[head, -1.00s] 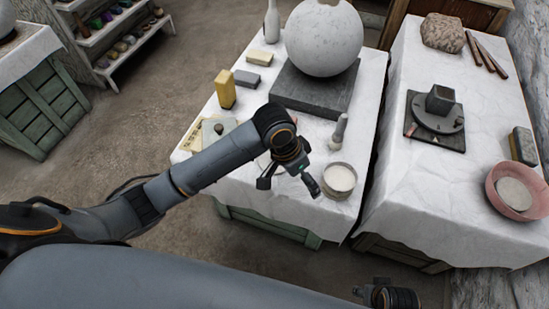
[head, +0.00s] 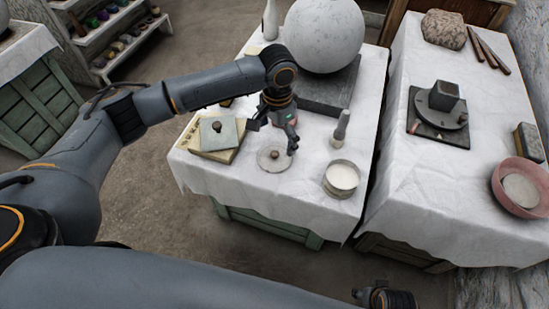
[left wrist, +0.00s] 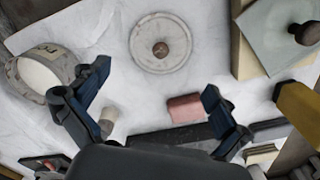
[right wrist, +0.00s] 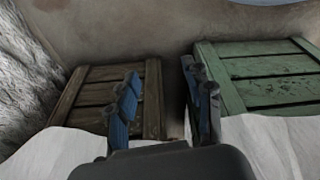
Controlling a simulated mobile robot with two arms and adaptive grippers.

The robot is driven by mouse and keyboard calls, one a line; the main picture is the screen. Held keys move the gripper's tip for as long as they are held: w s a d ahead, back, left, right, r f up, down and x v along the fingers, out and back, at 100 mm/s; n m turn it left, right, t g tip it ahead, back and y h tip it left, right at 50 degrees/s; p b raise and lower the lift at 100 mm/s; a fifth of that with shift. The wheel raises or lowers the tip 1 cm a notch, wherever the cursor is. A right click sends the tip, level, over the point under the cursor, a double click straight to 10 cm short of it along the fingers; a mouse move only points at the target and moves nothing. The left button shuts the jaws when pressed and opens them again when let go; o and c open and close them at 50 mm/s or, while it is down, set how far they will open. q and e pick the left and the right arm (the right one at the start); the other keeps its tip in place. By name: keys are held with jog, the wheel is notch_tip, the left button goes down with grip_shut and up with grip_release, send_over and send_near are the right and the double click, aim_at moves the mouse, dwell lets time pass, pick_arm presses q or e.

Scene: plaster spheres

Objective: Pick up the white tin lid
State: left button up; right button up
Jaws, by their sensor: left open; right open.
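The white tin lid (head: 274,157) is a round pale disc with a brown knob, lying on the white cloth of the left table. In the left wrist view the lid (left wrist: 160,43) shows whole, beyond the fingertips. My left gripper (head: 272,142) is open and empty, above the table just behind the lid; its fingers (left wrist: 148,95) are spread wide in the left wrist view. My right gripper (right wrist: 160,90) is open and empty, low in front of the tables; only a part of it shows at the bottom of the head view.
An open tin (head: 341,178) with white contents stands right of the lid. A grey square lid with a knob (head: 217,131) lies on a book (head: 222,157) to the left. A large plaster sphere (head: 325,35) rests on a dark slab (head: 325,95) behind. The cloth in front is clear.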

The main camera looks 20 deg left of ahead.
aim_at(274, 154)
pick_arm(q)
jog(key=f, duration=0.1)
jog(key=f+b, duration=0.1)
jog(key=f, duration=0.3)
jog(key=shift+s+a+f, duration=0.25)
jog(key=shift+s, duration=0.15)
jog(key=shift+f+b, duration=0.35)
jog(key=shift+f, duration=0.15)
pick_arm(e)
jog(key=w+v, duration=0.1)
jog(key=v, duration=0.5)
jog(key=shift+w+r, duration=0.3)
jog(key=shift+w, duration=0.3)
pick_arm(q)
jog(key=shift+c, duration=0.4)
jog(key=shift+s, duration=0.1)
jog(key=c, duration=1.3)
jog(key=shift+c, duration=0.8)
